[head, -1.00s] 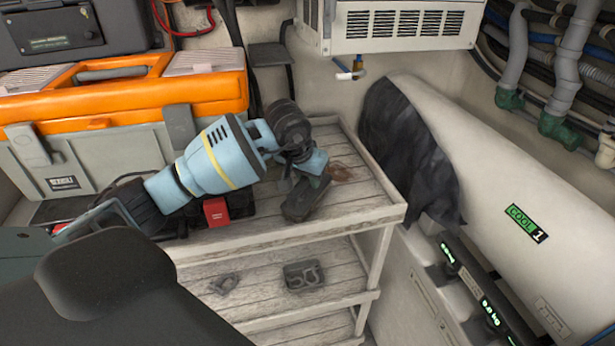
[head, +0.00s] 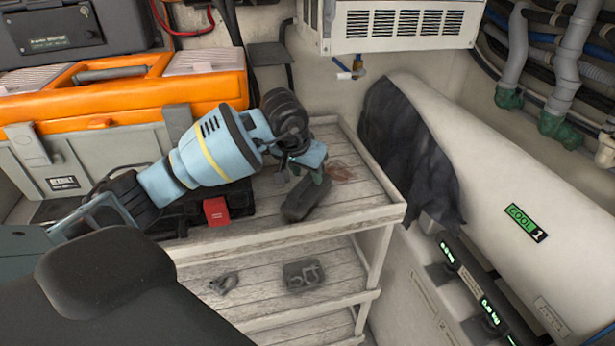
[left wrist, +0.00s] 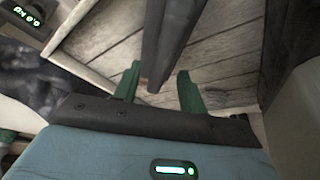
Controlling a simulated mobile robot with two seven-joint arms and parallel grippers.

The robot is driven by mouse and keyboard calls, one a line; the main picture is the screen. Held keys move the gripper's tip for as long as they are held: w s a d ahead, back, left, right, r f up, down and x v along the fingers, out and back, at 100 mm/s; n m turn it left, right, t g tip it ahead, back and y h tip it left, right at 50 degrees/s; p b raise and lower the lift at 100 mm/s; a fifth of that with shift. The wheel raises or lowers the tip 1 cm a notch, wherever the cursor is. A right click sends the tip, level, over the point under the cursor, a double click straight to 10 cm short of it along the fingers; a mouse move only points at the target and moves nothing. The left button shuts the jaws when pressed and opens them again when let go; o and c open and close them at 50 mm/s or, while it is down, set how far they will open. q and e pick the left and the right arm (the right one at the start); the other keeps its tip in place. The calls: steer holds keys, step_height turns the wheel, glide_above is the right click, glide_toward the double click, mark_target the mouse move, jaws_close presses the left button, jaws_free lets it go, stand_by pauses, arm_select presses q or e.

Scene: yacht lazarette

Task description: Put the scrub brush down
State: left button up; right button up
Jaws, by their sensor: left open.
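The scrub brush (head: 304,201) appears as a dark grey, elongated block at the front of the top shelf (head: 365,205). It seems to rest on the boards. In the left wrist view a long dark bar (left wrist: 168,45), apparently the same brush, reaches between my fingers and away over the planks. My left gripper (head: 312,182) is just above and beside it. Its green fingers (left wrist: 158,88) are open, with gaps on both sides of the bar. The brush's bristles cannot be made out. My right gripper is not in view.
An orange and grey toolbox (head: 125,125) fills the shelf's back left, with a black item bearing a red block (head: 216,211) in front. A reddish-brown stain (head: 343,171) marks the boards. The shelf's right end is clear. A white cylinder (head: 500,165) with a dark cover stands to the right.

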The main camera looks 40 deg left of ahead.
arm_select(q)
steer(key=v, duration=0.9)
steer(key=shift+r, duration=0.25)
steer(key=shift+s, duration=0.1)
